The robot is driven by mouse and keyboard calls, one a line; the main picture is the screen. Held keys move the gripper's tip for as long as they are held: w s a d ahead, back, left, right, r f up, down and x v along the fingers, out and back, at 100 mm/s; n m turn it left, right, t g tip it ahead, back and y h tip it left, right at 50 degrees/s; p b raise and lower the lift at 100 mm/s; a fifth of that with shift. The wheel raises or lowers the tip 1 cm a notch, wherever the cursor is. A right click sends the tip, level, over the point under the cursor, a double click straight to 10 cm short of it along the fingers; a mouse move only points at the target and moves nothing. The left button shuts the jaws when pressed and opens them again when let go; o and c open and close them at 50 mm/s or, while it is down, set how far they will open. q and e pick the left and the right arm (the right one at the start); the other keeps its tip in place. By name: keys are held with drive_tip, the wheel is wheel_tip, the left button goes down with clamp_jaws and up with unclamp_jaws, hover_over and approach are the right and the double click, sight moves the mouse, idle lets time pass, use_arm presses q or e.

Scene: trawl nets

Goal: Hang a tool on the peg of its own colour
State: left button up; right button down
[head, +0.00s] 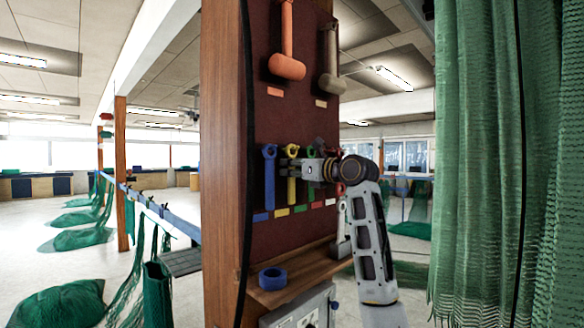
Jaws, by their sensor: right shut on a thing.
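The tool board (262,120) is dark red with wooden sides. My right gripper (301,170) reaches in from the right, its tips at the shaft of the yellow wrench (291,188), and appears shut on it. The yellow wrench is upright, its head at the yellow peg; I cannot tell whether it rests on it. A blue wrench (270,180) hangs to its left. A green wrench (310,153) is to its right, partly behind my gripper. A bit of red (341,188) shows under my wrist. A pale grey tool (343,230) is lower right. My left gripper is not in view.
Orange (287,67) and beige (332,84) mallets hang above. Coloured labels, such as the yellow one (281,212), line the board. A blue ring (272,279) lies on the wooden shelf (304,284). Green netting (505,160) hangs close at the right.

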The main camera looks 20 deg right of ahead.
idle(0.4)
drive_tip(key=c, duration=1.1)
unclamp_jaws()
drive_tip(key=shift+c, duration=0.2)
drive_tip(key=shift+s, duration=0.1)
drive_tip(key=v, duration=1.2)
